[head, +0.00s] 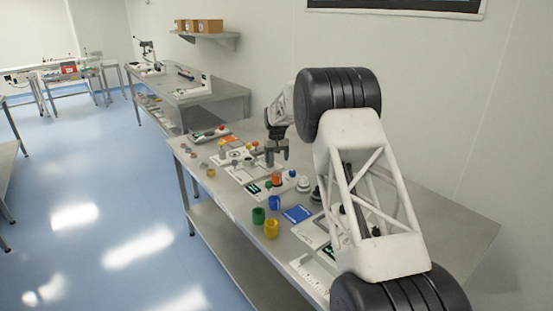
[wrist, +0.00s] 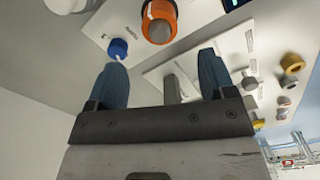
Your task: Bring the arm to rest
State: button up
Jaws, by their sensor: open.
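My arm reaches out over the metal table from the right in the head view. My gripper (head: 277,157) is above the far part of the table, near a white panel and an orange piece (head: 277,178). In the wrist view my gripper (wrist: 160,78) has its two blue-grey fingers apart, with no object held between them. A blue knob (wrist: 118,47) shows just beyond the left finger, and the orange piece (wrist: 159,22) shows beyond the gap. A grey post (wrist: 172,90) appears between the fingers, behind them; its distance is unclear.
A green cup (head: 258,215), a yellow cup (head: 271,228), a blue cup (head: 274,203) and a blue square (head: 297,214) are on the table (head: 207,197) nearer the camera. Several small knobs lie at its far left. A second table (head: 222,92) stands behind. The blue floor is clear.

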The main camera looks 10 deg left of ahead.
dwell(0.3)
jog(key=s+d+r+m, duration=0.1)
jog(key=s+d+r, duration=1.1)
jog(key=s+r, duration=0.3)
jog(key=s+d+r+m+t, duration=0.1)
jog(key=s+d+r, duration=0.4)
jog(key=s, duration=0.4)
jog(key=s+d+r, duration=0.5)
jog(key=s, duration=0.3)
jog(key=s+d+m+t, duration=0.1)
jog(key=s+d, duration=0.3)
jog(key=s, duration=0.6)
jog(key=s+d, duration=0.3)
jog(key=s, duration=0.8)
jog(key=s+d+f, duration=0.2)
jog(key=s+f, duration=0.1)
jog(key=s, duration=0.7)
jog(key=s+d+f+m, duration=0.1)
jog(key=s+d+f, duration=0.1)
jog(key=s, duration=0.9)
jog(key=shift+d+f+t, duration=0.25)
jog(key=shift+f+t, duration=0.05)
jog(key=shift+f, duration=0.3)
